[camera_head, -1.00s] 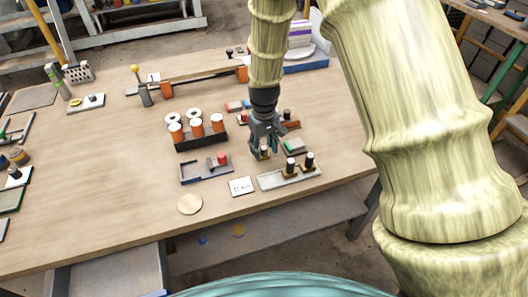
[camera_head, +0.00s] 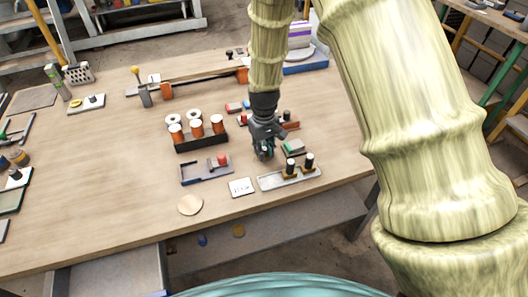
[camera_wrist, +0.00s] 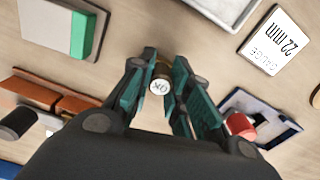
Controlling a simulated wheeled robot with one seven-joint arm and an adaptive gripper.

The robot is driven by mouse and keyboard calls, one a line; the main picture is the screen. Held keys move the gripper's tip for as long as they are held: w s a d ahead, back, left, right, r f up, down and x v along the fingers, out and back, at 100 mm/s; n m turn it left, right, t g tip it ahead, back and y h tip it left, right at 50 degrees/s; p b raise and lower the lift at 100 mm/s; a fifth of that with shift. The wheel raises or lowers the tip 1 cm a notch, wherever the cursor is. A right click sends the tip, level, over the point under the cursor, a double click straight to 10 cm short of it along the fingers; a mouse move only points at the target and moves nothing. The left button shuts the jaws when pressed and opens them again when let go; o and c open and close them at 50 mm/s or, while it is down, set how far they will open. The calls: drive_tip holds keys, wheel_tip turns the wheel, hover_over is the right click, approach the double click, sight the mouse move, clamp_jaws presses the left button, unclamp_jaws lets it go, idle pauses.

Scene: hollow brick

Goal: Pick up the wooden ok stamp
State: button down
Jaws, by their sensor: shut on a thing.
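The ok stamp (camera_wrist: 160,84) shows in the wrist view as a round piece with a white "OK" label facing the camera and a brownish body below. My gripper (camera_wrist: 164,72) has its two teal fingers shut on the ok stamp, one on each side. In the head view my gripper (camera_head: 264,156) points down near the table's front right part, behind the grey tray. There the stamp is mostly hidden by the fingers. I cannot tell whether the stamp touches the table.
A grey tray (camera_head: 272,183) with two black-topped stamps (camera_head: 309,161) stands close in front. A white "22 mm" gauge card (camera_head: 241,187), a blue-grey tray (camera_head: 190,177) with a red piece, a green-topped block (camera_head: 294,146) and a rack of orange spools (camera_head: 196,128) surround my gripper.

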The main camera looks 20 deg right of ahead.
sight(265, 150)
drive_tip(key=shift+r, duration=0.15)
drive_tip(key=shift+r+b, duration=0.35)
drive_tip(key=shift+r, duration=0.6)
drive_tip(key=shift+s+r+b, duration=0.3)
drive_tip(key=shift+s+r, duration=0.15)
drive_tip(key=shift+r, duration=0.15)
drive_tip(key=s, duration=0.5)
drive_tip(key=s+d+r+b, duration=0.1)
drive_tip(key=s, duration=0.4)
drive_tip(key=s+b, duration=0.1)
drive_tip(key=s, duration=0.4)
drive_tip(key=shift+d+r, duration=0.2)
drive_tip(key=shift+r, duration=0.1)
